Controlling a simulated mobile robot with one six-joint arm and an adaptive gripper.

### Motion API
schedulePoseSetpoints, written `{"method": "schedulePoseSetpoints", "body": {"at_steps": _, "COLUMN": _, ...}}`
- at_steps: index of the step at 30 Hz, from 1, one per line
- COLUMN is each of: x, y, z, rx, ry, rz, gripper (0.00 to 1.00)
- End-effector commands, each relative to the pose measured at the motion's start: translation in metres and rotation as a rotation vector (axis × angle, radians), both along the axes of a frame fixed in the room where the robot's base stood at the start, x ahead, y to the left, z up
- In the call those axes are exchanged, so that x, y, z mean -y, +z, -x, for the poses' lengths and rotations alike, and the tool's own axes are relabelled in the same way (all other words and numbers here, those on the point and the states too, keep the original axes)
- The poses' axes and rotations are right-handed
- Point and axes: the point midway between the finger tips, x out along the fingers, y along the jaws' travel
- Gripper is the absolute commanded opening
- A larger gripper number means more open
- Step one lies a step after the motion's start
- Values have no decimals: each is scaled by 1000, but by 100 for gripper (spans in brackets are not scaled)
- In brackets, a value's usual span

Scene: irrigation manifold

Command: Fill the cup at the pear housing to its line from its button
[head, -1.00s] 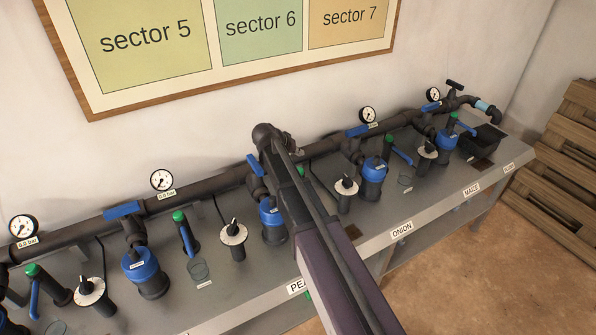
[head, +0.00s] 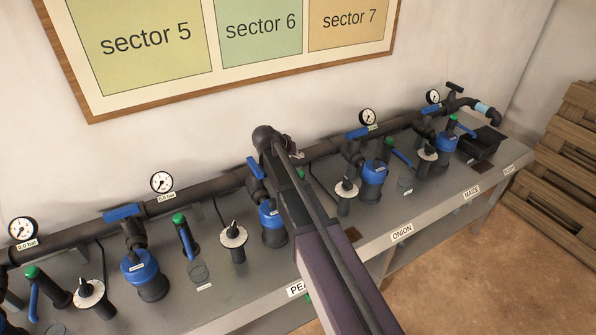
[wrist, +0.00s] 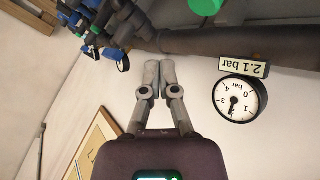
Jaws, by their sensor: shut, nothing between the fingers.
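The partly covered "PEA…" label (head: 297,288) is on the bench's front edge beside my arm. Above it stands a blue-topped housing (head: 271,216), partly behind my arm. I cannot make out this station's cup, its line or its button in the head view; my arm covers that area. In the wrist view my gripper (wrist: 155,72) has its two fingers together, with nothing between them. A green round cap (wrist: 205,5) shows at the top edge of that view, apart from the fingertips. A gauge (wrist: 240,99) labelled 2.1 bar appears upside down to the right of the fingers.
A dark pipe (head: 208,188) with blue valve handles runs along the wall above the bench. Neighbouring stations have blue housings, dials, green-capped parts and clear cups (head: 198,272). A dark basin (head: 482,143) is at the far right. Pallets (head: 560,160) stand beyond the bench.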

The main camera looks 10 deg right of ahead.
Motion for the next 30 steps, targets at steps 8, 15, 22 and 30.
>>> {"method": "schedulePoseSetpoints", "body": {"at_steps": 8, "x": 10, "y": -13, "z": 44, "rx": -79, "ry": 6, "rz": -72, "gripper": 0}}
{"method": "schedulePoseSetpoints", "body": {"at_steps": 15, "x": 20, "y": -37, "z": 137, "rx": -250, "ry": 51, "rz": -255, "gripper": 0}}
{"method": "schedulePoseSetpoints", "body": {"at_steps": 22, "x": 12, "y": -53, "z": 232, "rx": -403, "ry": 152, "rz": -473, "gripper": 0}}
{"method": "schedulePoseSetpoints", "body": {"at_steps": 30, "x": 0, "y": -56, "z": 286, "rx": -479, "ry": 245, "rz": -623, "gripper": 0}}
